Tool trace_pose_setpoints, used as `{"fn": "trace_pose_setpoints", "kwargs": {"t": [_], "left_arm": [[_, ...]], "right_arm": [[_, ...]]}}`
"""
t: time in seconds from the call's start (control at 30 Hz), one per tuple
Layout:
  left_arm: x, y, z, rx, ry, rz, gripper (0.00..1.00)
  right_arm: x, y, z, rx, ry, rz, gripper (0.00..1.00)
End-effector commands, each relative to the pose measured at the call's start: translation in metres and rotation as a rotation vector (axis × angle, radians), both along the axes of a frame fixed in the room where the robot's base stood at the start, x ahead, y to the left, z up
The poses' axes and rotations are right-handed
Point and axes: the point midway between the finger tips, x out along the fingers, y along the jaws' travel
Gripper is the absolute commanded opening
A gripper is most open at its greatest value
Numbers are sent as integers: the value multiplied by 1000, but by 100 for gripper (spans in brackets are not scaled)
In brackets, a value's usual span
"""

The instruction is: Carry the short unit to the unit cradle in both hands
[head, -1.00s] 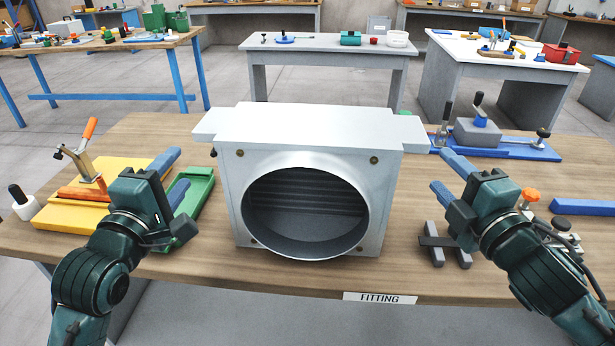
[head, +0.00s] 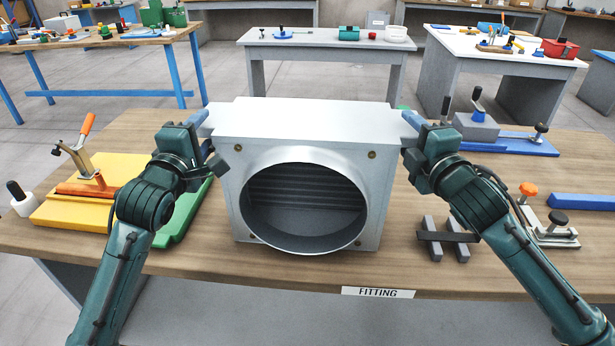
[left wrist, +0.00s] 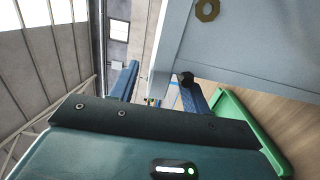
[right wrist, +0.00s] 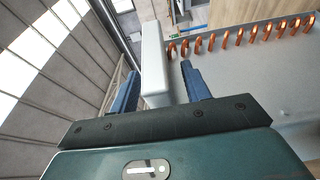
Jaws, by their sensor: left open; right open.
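The short unit (head: 318,118) is a light grey metal box with a round open collar facing me. It stands on the wooden bench, with a lug at each upper side. My left gripper (head: 202,122) is open at its left lug. In the left wrist view the unit's grey side (left wrist: 255,45) fills the upper right. My right gripper (head: 413,122) is open at the right lug. In the right wrist view this pale lug (right wrist: 153,65) lies between the open fingers, with the unit's side and copper bends to the right. I cannot identify the unit cradle.
A yellow fixture (head: 75,208) and a green tray (head: 185,222) lie left of the unit. A blue-based clamp (head: 510,145), dark crossed blocks (head: 432,240) and a small toggle clamp (head: 552,236) lie to the right. A FITTING label (head: 378,292) marks the bench front. Other tables stand behind.

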Motion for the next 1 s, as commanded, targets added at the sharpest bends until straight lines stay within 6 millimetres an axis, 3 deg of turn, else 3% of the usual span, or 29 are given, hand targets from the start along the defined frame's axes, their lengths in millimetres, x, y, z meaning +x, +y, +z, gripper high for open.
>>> {"fn": "trace_pose_setpoints", "kwargs": {"t": [0.2,0.5,1.0], "left_arm": [[15,-2,0,1,0,1,47],[16,-2,0,1,-1,1,47],[16,-2,0,0,0,1,6]], "right_arm": [[15,4,0,-1,-1,0,47],[16,4,0,-1,0,0,47],[15,4,0,-1,0,0,6]]}}
